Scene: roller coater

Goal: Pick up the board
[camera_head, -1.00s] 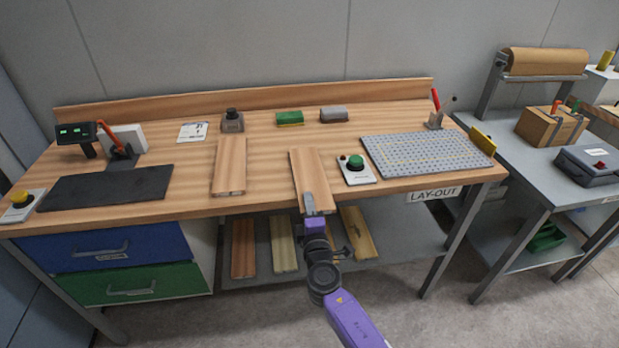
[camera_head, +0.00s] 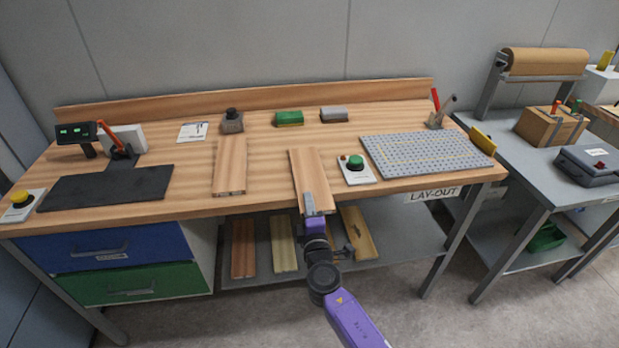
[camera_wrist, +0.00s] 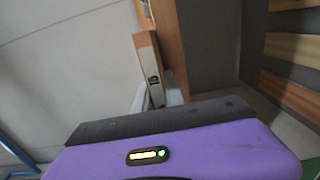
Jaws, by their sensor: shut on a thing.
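A wooden board (camera_head: 310,172) lies flat on the wooden bench, right of centre, its near end at the front edge. My gripper (camera_head: 309,203) reaches up from the front and is shut on that near end, one grey finger showing on top of the board. A second wooden board (camera_head: 230,166) lies on the bench to the left, apart from my gripper.
A green-button box (camera_head: 356,169) stands close to the right of the held board. A perforated grey plate (camera_head: 425,152) is further right, a black mat (camera_head: 105,188) far left. More boards lie on the lower shelf (camera_head: 400,240). The bench between the two boards is clear.

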